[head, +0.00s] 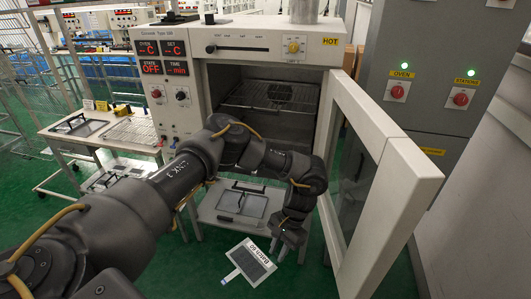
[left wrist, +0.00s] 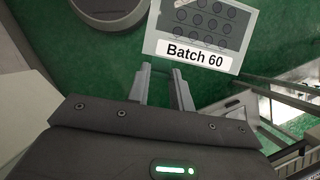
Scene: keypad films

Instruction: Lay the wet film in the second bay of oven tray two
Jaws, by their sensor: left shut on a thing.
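The wet film (head: 253,264) is a pale sheet with a dark panel of round keys and a white "Batch 60" label, upside down in the head view. In the left wrist view the film (left wrist: 200,20) shows beyond my fingertips, label edge nearest. My left gripper (head: 277,247) is shut on the film near its label end, below and in front of the open oven (head: 225,75); its fingers also show in the left wrist view (left wrist: 160,75). A wire rack (head: 245,95) inside the oven bears a dark grid-like item (head: 290,92). I cannot tell which tray is number two.
The oven door (head: 390,165) stands open on the right. A low white stand (head: 212,213) below the oven bears a framed tray (head: 243,204). A white table (head: 60,140) at left bears another framed tray and a wire rack. Green floor shows around the film.

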